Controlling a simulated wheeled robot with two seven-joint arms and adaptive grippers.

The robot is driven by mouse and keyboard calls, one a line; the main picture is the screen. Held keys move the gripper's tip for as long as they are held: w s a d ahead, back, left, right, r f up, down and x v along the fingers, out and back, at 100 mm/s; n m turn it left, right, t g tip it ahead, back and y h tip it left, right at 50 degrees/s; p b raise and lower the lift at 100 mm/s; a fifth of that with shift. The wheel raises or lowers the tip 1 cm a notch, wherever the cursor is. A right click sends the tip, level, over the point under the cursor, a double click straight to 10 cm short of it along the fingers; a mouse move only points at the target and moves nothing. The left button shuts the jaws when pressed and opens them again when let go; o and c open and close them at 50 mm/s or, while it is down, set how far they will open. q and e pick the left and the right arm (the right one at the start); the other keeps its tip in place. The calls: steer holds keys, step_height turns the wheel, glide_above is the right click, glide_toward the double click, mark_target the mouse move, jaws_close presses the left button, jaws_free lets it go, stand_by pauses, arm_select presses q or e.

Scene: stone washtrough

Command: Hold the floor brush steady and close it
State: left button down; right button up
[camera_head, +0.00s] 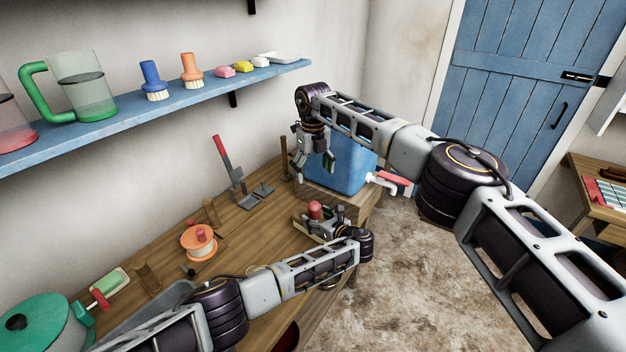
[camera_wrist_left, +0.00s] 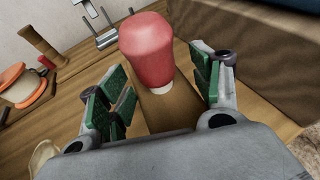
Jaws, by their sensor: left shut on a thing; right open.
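A wooden block with a red knob (camera_wrist_left: 147,45) on a pale neck stands at the bench's right end. It also shows as a red knob in the head view (camera_head: 314,209). I cannot tell for certain that it is the floor brush; no bristles show. My left gripper (camera_head: 318,222) is shut on this block, its green pads on either side in the left wrist view (camera_wrist_left: 160,98). My right gripper (camera_head: 314,172) is open and empty, pointing down above and behind the red knob, in front of the blue bin.
A red-handled grey metal piece (camera_head: 229,162) stands on the wooden bench (camera_head: 262,222). An orange spool (camera_head: 198,243) and a green pot (camera_head: 40,325) are further left. The blue bin (camera_head: 338,165) stands at the right end. Jugs and brushes line the blue shelf (camera_head: 215,88).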

arm_select(q)
steer(key=shift+s+a+f, duration=0.1)
steer(key=shift+s+f, duration=0.1)
steer(key=shift+f, duration=0.3)
steer(key=c, duration=0.7)
jaws_free()
steer(key=o, duration=0.5)
steer(key=shift+w, duration=0.25)
steer(key=shift+r, duration=0.1)
steer(key=shift+s+r, duration=0.1)
steer(key=shift+r, duration=0.05)
steer(key=shift+d, duration=0.2)
steer(key=shift+v, duration=5.85)
